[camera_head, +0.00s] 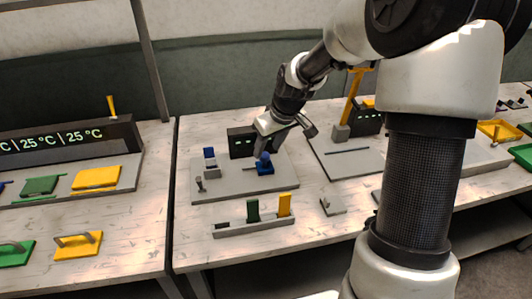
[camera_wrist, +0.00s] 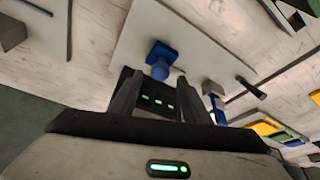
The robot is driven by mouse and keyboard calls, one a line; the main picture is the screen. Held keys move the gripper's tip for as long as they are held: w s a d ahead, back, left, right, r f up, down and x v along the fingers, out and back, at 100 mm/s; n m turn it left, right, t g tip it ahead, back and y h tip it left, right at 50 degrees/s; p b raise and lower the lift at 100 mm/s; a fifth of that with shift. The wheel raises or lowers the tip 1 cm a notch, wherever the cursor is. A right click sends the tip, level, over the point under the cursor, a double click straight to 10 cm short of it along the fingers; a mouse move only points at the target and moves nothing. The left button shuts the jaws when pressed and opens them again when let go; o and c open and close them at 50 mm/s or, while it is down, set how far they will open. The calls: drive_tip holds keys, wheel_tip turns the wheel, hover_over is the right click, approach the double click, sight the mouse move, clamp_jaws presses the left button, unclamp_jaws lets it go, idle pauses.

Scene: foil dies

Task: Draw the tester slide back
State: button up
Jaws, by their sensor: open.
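The tester is a grey base plate (camera_head: 228,186) with a dark box (camera_head: 241,142) showing green lights. A blue slide (camera_head: 265,169) with a round blue knob on top sits on the plate, in front of the box's right end. My gripper (camera_head: 268,146) is above and just behind the knob, pointing down, and partly hides the box. In the wrist view my gripper (camera_wrist: 158,82) is open, and the blue slide (camera_wrist: 162,52) shows just beyond the fingertips with its knob in line with the gap. I cannot tell whether the fingers touch the knob.
A blue-topped grey block (camera_head: 210,160) and a small grey peg (camera_head: 199,184) stand left on the plate. In front is a grey rack (camera_head: 252,227) with a green and a yellow piece. A second plate with a yellow-handled post (camera_head: 346,115) stands to the right.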

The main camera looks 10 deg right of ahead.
sight(264, 155)
drive_tip(key=shift+x, duration=1.55)
clamp_jaws()
drive_tip(key=shift+a, duration=0.1)
